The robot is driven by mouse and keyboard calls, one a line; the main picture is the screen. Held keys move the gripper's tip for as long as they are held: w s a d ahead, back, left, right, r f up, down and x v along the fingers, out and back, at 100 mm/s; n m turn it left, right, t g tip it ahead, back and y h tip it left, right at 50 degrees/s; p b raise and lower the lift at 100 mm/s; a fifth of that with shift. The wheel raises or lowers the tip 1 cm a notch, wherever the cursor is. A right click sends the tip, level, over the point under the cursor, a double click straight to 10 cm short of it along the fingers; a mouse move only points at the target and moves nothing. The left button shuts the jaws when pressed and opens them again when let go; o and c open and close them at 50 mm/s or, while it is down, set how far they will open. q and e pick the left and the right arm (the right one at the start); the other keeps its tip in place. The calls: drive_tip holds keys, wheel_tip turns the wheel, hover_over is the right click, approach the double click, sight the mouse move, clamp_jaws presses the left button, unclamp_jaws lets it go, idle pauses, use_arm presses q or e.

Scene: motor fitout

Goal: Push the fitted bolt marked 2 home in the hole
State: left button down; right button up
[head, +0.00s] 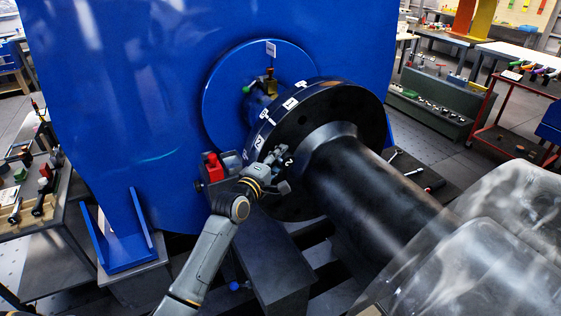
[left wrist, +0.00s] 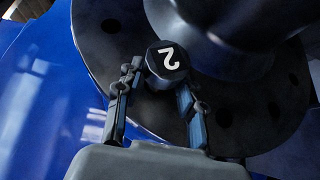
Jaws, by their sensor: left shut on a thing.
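The bolt marked 2 (left wrist: 168,60) shows its dark round head with a white 2 in the left wrist view, between the fingertips of my left gripper (left wrist: 158,80). In the head view my left gripper (head: 272,164) is shut on it at the left face of the black coupling flange (head: 352,104). The flange has open dark holes (left wrist: 222,117) around its face. A white label 2 (head: 258,142) is on the flange rim. The bolt's shank and its hole are hidden behind the head and fingers, so I cannot tell how deep it sits. My right gripper is not in view.
A thick black shaft (head: 385,195) runs from the flange to the lower right. The large blue housing (head: 130,90) stands behind. A red part (head: 213,167) is left of my gripper. Wrenches (head: 432,186) lie right of the shaft. A translucent shape (head: 480,245) covers the lower right.

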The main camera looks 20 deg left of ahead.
use_arm(q)
drive_tip(key=shift+w+a+r+b, duration=0.2)
drive_tip(key=shift+w+a+b, duration=0.25)
drive_tip(key=shift+a, duration=0.2)
drive_tip(key=c, duration=0.9)
unclamp_jaws()
drive_tip(key=shift+r, duration=0.1)
drive_tip(key=shift+o, duration=0.8)
drive_tip(key=s+a, duration=0.1)
drive_tip(key=s, duration=1.1)
